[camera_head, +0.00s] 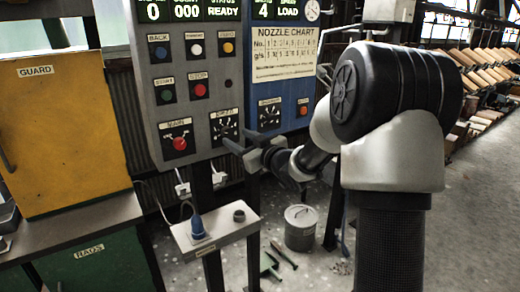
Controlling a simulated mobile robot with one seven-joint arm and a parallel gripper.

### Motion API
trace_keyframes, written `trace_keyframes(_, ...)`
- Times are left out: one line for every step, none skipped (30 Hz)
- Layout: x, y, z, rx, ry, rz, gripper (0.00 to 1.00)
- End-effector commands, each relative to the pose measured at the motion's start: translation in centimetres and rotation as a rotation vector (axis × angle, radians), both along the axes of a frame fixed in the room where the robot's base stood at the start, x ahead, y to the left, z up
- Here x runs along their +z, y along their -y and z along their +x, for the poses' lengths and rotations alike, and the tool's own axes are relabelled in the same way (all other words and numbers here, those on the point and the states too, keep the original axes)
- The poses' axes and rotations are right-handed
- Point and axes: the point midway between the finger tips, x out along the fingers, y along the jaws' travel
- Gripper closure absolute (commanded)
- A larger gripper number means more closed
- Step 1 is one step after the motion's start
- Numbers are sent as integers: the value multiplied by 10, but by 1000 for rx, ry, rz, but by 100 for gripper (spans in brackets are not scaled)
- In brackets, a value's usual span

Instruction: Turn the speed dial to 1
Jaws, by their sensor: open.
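The speed dial (224,128) is a black square plate with white marks and a knob, low on the right of the grey control panel (200,50). Its label above seems to read SPEED. The number its pointer shows is too small to read. My gripper (240,143) is open, just below and right of the speed dial, in front of the panel. Its fingers point toward the panel. I cannot tell whether they touch it, but they look empty.
A red MAIN switch (179,141) sits left of the dial. A similar dial (269,116) is on the blue panel (280,92) to the right. A metal can (301,228) stands on the floor.

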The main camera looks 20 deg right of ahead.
Motion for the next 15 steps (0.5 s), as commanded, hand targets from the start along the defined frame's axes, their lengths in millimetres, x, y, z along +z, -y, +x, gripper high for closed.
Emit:
trace_keyframes(3,6,-13,-3,0,0,54)
trace_keyframes(3,9,-20,-4,-1,-1,54)
trace_keyframes(4,12,-30,-3,0,-1,54)
trace_keyframes(4,15,-37,-4,-2,-1,54)
trace_keyframes(4,18,-44,-4,0,0,54)
trace_keyframes(5,21,-53,-4,-1,-2,54)
trace_keyframes(5,23,-60,-3,0,0,54)
trace_keyframes(5,26,-67,-3,-1,-1,54)
trace_keyframes(6,29,-75,-4,0,0,54)
trace_keyframes(5,32,-81,-4,-1,-1,54)
trace_keyframes(6,33,-86,-3,0,-1,54)
trace_keyframes(6,35,-93,-3,1,0,54)
trace_keyframes(6,37,-98,-3,0,0,54)
trace_keyframes(6,39,-102,-3,-1,-1,54)
trace_keyframes(6,41,-107,-3,1,0,54)
